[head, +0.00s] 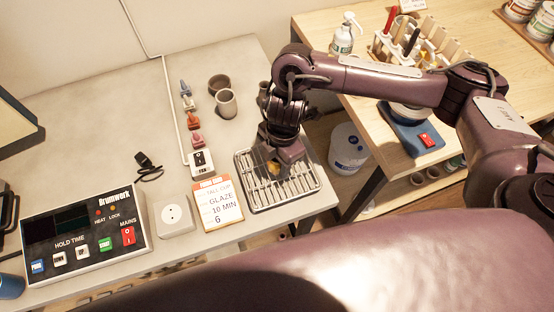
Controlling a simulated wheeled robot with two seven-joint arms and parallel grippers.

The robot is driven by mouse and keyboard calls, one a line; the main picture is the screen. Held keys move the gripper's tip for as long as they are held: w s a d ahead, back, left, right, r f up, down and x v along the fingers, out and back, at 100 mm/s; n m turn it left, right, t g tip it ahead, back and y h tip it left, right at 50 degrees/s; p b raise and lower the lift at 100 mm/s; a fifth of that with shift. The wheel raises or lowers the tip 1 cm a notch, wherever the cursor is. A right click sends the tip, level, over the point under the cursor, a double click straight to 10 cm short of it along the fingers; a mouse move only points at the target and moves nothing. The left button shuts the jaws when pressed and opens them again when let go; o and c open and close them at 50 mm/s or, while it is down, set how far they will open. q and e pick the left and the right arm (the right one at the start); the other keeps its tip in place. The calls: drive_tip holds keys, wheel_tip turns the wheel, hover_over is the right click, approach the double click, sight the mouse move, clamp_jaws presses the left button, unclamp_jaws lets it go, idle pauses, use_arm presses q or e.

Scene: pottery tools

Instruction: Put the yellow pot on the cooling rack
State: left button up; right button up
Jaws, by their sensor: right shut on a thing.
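The cooling rack (262,204) is a silver wire rack with a dark rim, near the front right of the grey table. My right gripper (274,164) points down over the back half of the rack, shut on the yellow pot (272,168). Only a small yellow patch of the pot shows; the gripper hides the rest. I cannot tell whether the pot touches the bars. My left gripper is not in view.
Grey cups (226,104) stand behind. A gap with a white bucket (348,149) separates the wooden table (372,105) at right.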

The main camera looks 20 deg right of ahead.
drive_tip(key=o, duration=1)
drive_tip(key=shift+f, duration=0.1)
drive_tip(key=shift+r, duration=0.3)
drive_tip(key=r, duration=0.4)
drive_tip(key=d+r, duration=0.1)
drive_tip(key=r, duration=0.2)
drive_tip(key=r+p, duration=0.1)
drive_tip(key=r, duration=0.3)
drive_tip(key=shift+w+d+r, duration=0.15)
drive_tip(key=shift+w+r, duration=0.05)
drive_tip(key=shift+r, duration=0.15)
